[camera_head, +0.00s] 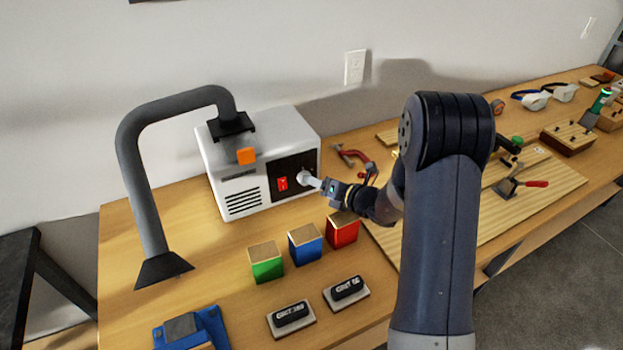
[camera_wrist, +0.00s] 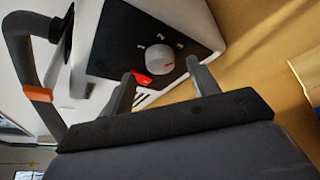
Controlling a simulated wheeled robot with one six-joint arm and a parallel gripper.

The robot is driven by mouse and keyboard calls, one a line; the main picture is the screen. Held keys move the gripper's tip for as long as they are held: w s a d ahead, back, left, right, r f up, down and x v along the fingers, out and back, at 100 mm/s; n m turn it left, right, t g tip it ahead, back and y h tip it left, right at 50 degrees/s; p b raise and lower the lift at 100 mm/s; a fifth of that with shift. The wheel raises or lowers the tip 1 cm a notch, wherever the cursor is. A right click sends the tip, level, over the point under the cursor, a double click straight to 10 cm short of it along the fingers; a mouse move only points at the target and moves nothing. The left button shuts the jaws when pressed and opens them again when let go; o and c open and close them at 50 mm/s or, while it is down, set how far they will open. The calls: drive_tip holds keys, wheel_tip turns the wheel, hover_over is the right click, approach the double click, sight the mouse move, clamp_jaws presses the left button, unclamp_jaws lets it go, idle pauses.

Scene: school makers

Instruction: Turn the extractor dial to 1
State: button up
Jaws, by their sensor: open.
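The extractor (camera_head: 240,160) is a white box with a black front panel, on the table against the wall. Its round pale dial (camera_head: 305,177) is at the right of the panel, beside a red switch (camera_head: 283,183). The wrist view shows the dial (camera_wrist: 160,59) with small white numbers around one side; a small reddish mark shows on its face, and I cannot tell for sure which number it points to. My gripper (camera_head: 316,183) is open in front of the dial. In the wrist view its two fingers (camera_wrist: 160,72) are on either side of the dial, apparently not touching it.
A grey hose (camera_head: 140,165) arches from the extractor top to a nozzle at left. Green (camera_head: 266,262), blue (camera_head: 305,244) and red (camera_head: 342,229) blocks stand below my gripper. Two black-topped labelled items lie in front. A red clamp (camera_head: 357,160) is close at right.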

drive_tip(key=shift+x, duration=1.65)
drive_tip(key=c, duration=1)
